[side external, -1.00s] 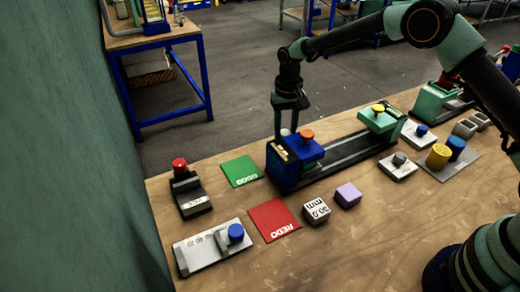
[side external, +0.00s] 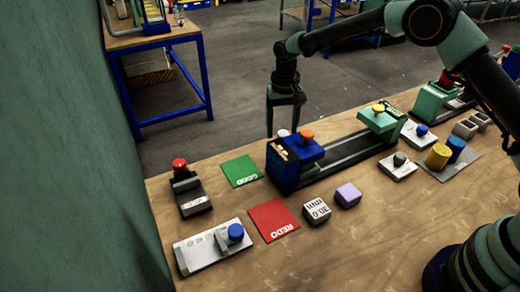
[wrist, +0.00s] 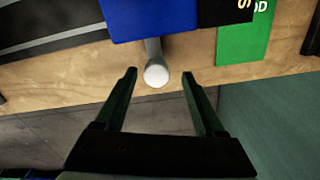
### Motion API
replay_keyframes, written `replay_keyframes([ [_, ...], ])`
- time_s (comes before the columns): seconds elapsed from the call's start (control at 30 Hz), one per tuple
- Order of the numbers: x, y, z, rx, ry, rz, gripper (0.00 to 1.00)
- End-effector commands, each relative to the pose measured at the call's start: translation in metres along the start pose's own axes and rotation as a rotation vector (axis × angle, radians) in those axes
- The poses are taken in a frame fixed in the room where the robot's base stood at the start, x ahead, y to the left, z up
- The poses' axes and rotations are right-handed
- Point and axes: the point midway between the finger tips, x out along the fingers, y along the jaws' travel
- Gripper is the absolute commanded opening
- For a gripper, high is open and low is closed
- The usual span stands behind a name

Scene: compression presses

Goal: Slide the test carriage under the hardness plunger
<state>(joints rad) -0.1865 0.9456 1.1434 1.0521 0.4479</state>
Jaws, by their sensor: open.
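A dark rail (side external: 345,152) runs across the bench. A blue unit (side external: 283,174) with an orange knob (side external: 307,135) stands at its left end. A green block (side external: 378,122) with a yellow knob (side external: 378,108) stands at its right end. I cannot tell for sure which part is the test carriage or the plunger. A white-ended rod (wrist: 156,76) sticks out from the blue unit's far side. My gripper (side external: 282,133) is open and empty, pointing down behind the blue unit. In the wrist view my fingertips (wrist: 159,72) lie either side of the rod's end; contact is not visible.
A green GOOD mat (side external: 241,171) and a red REDO mat (side external: 273,221) lie left of the rail. A 30.0 mm block (side external: 316,211) and a purple block (side external: 348,195) sit in front. A red-button device (side external: 188,190) stands at left. The bench's far edge is close behind my gripper.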

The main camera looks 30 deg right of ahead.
Motion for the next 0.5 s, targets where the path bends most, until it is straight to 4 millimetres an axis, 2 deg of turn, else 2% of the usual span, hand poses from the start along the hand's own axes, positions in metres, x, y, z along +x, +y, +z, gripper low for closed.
replay_keyframes([
  [0.3, -0.065, -0.001, -0.001, -0.001, 0.005, -0.003, 0.71],
  [0.5, -0.095, -0.001, 0.0, -0.001, 0.004, -0.002, 0.71],
])
